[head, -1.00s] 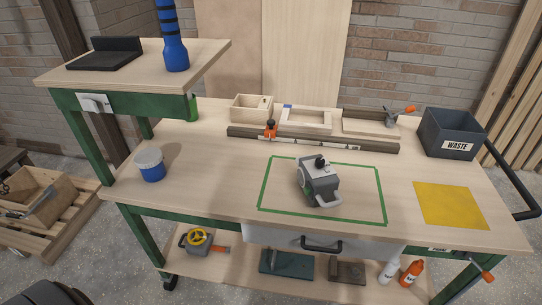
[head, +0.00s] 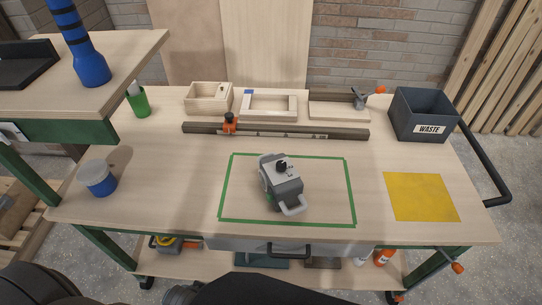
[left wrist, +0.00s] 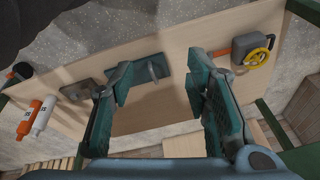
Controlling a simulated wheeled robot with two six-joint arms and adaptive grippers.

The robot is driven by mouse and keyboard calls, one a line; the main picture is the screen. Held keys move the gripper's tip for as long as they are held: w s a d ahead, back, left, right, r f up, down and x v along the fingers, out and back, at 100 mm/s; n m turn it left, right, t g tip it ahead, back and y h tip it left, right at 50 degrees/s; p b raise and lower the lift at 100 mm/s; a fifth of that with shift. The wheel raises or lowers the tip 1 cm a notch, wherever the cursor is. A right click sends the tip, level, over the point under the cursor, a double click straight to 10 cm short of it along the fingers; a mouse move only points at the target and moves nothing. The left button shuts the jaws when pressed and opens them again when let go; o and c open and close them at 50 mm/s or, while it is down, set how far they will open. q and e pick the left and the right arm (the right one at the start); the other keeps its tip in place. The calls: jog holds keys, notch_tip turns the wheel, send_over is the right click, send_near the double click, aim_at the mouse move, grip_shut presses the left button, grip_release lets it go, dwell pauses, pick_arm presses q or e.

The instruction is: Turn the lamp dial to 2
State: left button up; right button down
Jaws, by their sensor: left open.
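The lamp (head: 287,189) is a grey and white box with a carrying handle at its front right. It stands inside the green tape rectangle (head: 343,222) on the workbench. Its black dial (head: 282,166) is on top, with small marks beside it that are too small to read. My left gripper (left wrist: 160,72) is open and empty in the left wrist view, which looks onto the lower shelf. The lamp does not show there. Neither gripper shows in the head view; only dark parts of my arm are at the bottom edge.
A fence rail (head: 290,132) and wooden boxes (head: 209,98) line the back. A waste bin (head: 424,115) and yellow mat (head: 421,197) are at right. The bench is clear around the lamp.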

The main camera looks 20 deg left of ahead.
pick_arm(q)
jog(key=w+r+t+p, duration=0.2)
jog(key=w+r, duration=0.2)
jog(key=r, duration=1.3)
jog(key=w+a+r+t, duration=0.1)
jog(key=w+r+t, duration=0.1)
jog(key=w, duration=0.1)
jog(key=w+a+r+n+t+y, duration=0.1)
jog(key=w+a+r+t, duration=0.1)
jog(key=w, duration=0.2)
jog(key=w+a+r+t+y, duration=0.1)
jog(key=w+r, duration=0.2)
jog(key=w, duration=0.1)
jog(key=shift+a+t, duration=0.15)
jog(key=shift+t, duration=0.25)
jog(key=w+r+t, duration=0.4)
jog(key=w, duration=0.2)
jog(key=m+g+h, duration=0.1)
jog(key=m+h, duration=0.8)
jog(key=h, duration=0.6)
send_near(277, 166)
jog(key=x, duration=1.1)
jog(key=shift+w, duration=0.25)
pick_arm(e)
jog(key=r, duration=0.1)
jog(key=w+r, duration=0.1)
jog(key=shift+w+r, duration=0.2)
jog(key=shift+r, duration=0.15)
pick_arm(q)
jog(key=shift+c, duration=0.4)
